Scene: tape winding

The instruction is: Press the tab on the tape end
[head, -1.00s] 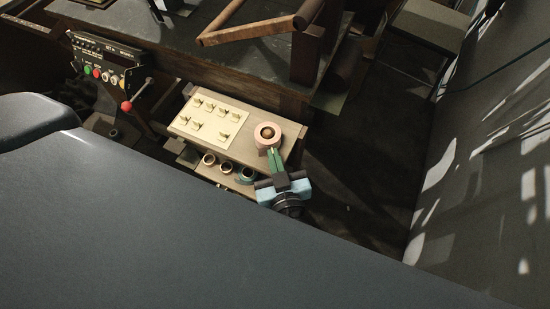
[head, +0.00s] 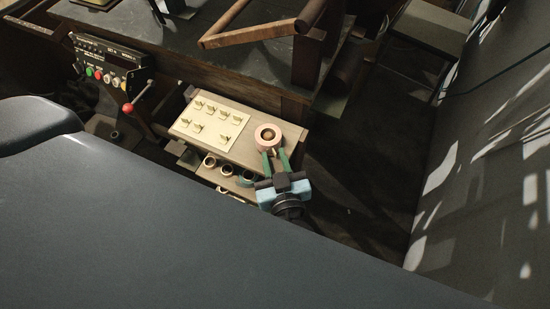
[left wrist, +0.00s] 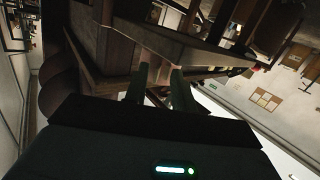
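A pinkish tape roll (head: 268,136) with a brown centre lies on the right end of a wooden board. A small pale bit (head: 274,153) shows at its near edge; I cannot tell whether it is the tab. My left gripper (head: 275,157) is on the near side of the roll, its two green fingers spread with a gap between them. The fingertips are at the roll's near edge; I cannot tell whether they touch it. In the left wrist view the fingers (left wrist: 160,75) are dark and apart, with nothing clearly between them. My right gripper is not in view.
A cream card (head: 210,125) with several small brass pieces lies on the wooden board (head: 243,151). Several rings (head: 210,161) sit on a lower ledge. A control panel (head: 103,65) and a red-knobbed lever (head: 128,108) stand to the left. A dark bench (head: 175,35) is behind.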

